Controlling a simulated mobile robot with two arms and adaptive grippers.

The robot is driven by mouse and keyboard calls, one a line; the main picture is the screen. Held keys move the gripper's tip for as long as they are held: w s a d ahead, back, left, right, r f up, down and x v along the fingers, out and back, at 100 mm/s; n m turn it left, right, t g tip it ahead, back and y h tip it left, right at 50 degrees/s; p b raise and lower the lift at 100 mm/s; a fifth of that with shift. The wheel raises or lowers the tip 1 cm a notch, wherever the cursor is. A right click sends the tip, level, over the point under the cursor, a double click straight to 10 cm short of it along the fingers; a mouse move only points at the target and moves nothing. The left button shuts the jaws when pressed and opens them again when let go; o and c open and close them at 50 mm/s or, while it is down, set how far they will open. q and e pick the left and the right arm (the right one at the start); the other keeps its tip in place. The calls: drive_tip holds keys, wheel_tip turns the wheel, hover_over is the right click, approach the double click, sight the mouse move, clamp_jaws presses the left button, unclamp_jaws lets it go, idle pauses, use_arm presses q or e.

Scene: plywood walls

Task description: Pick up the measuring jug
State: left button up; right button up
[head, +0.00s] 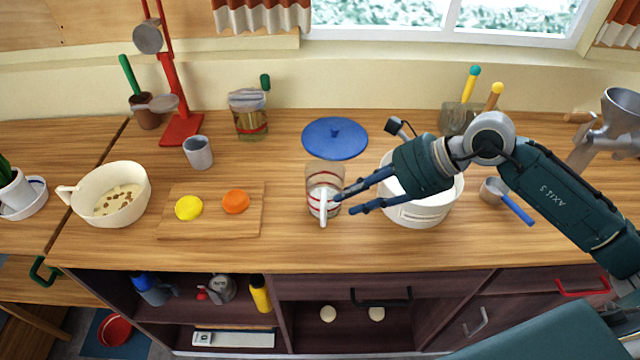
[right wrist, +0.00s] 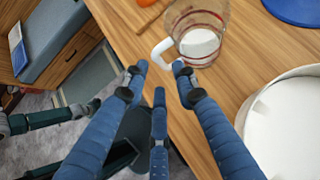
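The measuring jug (head: 325,178) is a clear glass with red bands, a white handle and white contents. It stands upright on the wooden counter, its handle towards the front. My right gripper (head: 338,204) comes in from the right, with its fingertips close to the jug's handle side. In the right wrist view my right gripper (right wrist: 160,72) is open, with the white handle (right wrist: 161,53) just beyond the gap between its fingertips. The jug (right wrist: 205,30) shows there at the top, and I see no grip on it.
A large white bowl (head: 418,212) stands right of the jug, under my right gripper. A blue lid (head: 335,138) lies behind. A wooden board (head: 210,221) with a yellow and an orange disc lies to the left. The counter in front of the jug is clear.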

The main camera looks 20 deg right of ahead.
sight(325, 212)
drive_tip(key=a, duration=0.1)
drive_tip(key=a+f+p, duration=0.1)
drive_tip(key=a+f, duration=0.1)
drive_tip(key=shift+w+f, duration=0.25)
drive_tip(key=shift+w+a+f+p, duration=0.15)
drive_tip(key=shift+f+p, duration=0.05)
drive_tip(key=shift+p, duration=0.3)
drive_tip(key=p+x, duration=0.2)
drive_tip(key=x, duration=0.2)
drive_tip(key=shift+w+f, duration=0.1)
drive_tip(key=shift+f, duration=0.2)
drive_tip(key=shift+w+a+f, duration=0.1)
drive_tip(key=shift+a, duration=0.05)
clamp_jaws()
use_arm(q)
drive_tip(key=s+r, duration=0.4)
drive_tip(key=shift+r, duration=0.25)
